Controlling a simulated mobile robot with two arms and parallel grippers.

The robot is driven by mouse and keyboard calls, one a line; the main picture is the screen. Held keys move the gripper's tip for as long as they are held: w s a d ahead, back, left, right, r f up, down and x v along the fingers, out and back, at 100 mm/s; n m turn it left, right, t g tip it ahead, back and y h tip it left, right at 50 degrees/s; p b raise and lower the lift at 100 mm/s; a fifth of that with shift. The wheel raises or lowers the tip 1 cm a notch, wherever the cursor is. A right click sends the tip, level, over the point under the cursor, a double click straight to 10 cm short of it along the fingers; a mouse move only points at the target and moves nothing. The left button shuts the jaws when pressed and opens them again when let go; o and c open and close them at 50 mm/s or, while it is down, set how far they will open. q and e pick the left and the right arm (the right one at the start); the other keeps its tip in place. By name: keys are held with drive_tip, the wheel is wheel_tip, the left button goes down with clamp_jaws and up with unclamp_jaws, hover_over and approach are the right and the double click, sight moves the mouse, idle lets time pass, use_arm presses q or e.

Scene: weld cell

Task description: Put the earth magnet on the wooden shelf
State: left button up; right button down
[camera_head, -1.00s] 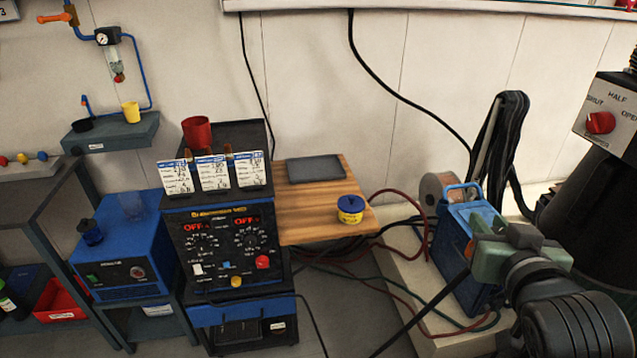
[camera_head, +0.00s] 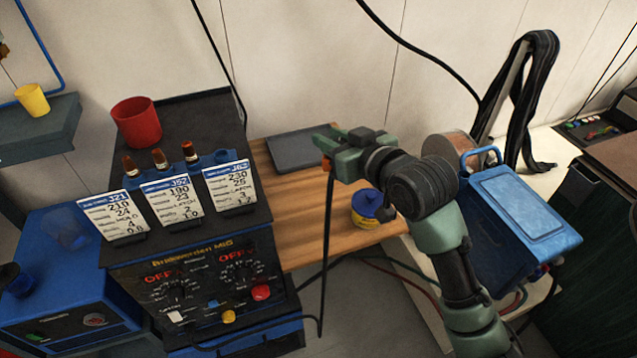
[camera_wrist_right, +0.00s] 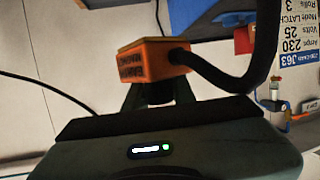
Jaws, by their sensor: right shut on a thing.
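The earth magnet (camera_wrist_right: 152,62) is an orange block with dark lettering in the right wrist view, and a black cable leaves its side. My right gripper (camera_head: 328,152) is shut on it. In the head view only a small orange bit of the magnet (camera_head: 327,164) shows below the fingers, and its cable hangs down. The gripper appears above the wooden shelf (camera_head: 303,235), by the shelf's back half; its exact height is hard to tell. My left gripper is in neither view.
The welding machine (camera_head: 190,290) stands left, a blue box (camera_head: 525,225) right. Bare wood shows front left.

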drive_tip(key=a+f, duration=0.1)
drive_tip(key=f, duration=0.5)
drive_tip(key=w+a+f+n+g+y+b, duration=0.1)
drive_tip(key=a+f, duration=0.1)
drive_tip(key=f, duration=0.4)
drive_tip(key=a+f+n+y+b, duration=0.1)
drive_tip(key=a+f, duration=0.1)
drive_tip(key=f, duration=0.5)
drive_tip(key=shift+w+a+f, duration=0.1)
drive_tip(key=shift+w+a, duration=0.15)
drive_tip(key=shift+w, duration=0.05)
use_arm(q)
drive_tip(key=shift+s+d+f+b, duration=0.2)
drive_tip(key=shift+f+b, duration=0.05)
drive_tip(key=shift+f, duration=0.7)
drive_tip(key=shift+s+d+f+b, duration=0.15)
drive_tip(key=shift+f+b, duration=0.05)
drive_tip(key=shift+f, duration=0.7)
use_arm(e)
drive_tip(key=shift+f, duration=2.4)
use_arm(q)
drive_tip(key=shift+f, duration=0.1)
use_arm(e)
drive_tip(key=shift+f, duration=0.1)
drive_tip(key=c, duration=1.2)
unclamp_jaws()
drive_tip(key=shift+f, duration=0.15)
drive_tip(key=shift+o, duration=0.2)
drive_tip(key=shift+s, duration=0.1)
